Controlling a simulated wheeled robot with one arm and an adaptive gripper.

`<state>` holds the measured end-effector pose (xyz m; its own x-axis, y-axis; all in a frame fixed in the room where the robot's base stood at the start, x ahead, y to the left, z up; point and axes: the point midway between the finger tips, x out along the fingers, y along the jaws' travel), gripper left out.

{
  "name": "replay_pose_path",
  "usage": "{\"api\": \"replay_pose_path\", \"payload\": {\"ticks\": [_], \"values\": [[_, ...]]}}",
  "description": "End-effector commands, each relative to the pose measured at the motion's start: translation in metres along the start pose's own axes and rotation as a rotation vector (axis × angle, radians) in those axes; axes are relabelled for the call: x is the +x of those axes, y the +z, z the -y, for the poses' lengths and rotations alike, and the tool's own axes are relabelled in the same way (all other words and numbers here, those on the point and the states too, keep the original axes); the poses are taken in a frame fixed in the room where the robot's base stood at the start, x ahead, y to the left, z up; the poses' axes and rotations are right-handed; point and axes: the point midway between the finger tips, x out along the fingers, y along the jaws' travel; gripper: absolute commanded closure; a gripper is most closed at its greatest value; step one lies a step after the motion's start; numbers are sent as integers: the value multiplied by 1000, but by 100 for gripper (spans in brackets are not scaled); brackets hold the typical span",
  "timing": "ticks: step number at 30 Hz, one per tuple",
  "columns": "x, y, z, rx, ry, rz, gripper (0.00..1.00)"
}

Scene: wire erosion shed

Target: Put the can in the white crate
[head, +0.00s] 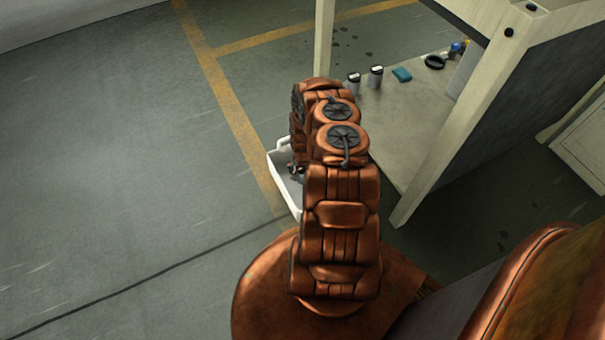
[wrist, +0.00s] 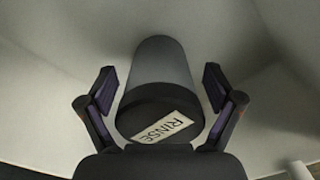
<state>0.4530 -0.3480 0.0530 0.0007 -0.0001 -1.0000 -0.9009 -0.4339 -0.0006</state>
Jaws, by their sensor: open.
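A dark grey can (wrist: 163,62) with a black lid and a white label reading RINSE is in the wrist view. My gripper (wrist: 159,82) is open, with one finger on each side of the can and a visible gap to both. Pale walls and corners around the can look like the inside of the white crate (wrist: 60,110). I cannot tell whether the can stands or leans there. In the head view, the white crate (head: 283,144) stands on the floor, mostly hidden behind my arm. My gripper and this can are hidden there.
A low shelf (head: 405,125) under a pale bench holds two dark cans with pale lid labels (head: 354,83) (head: 376,77), a teal block (head: 402,74) and a black ring (head: 434,62). A bench leg (head: 440,140) rises right of my arm. The floor at left is clear.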

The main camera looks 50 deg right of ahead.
Motion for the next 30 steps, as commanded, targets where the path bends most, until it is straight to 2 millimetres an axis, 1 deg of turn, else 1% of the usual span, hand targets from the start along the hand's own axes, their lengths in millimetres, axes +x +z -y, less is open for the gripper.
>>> {"api": "replay_pose_path", "payload": {"ticks": [9,14,30], "values": [[-1,0,0,0,0,0,6],[-11,0,0,-1,1,0,6],[-92,-1,0,0,0,-2,6]]}}
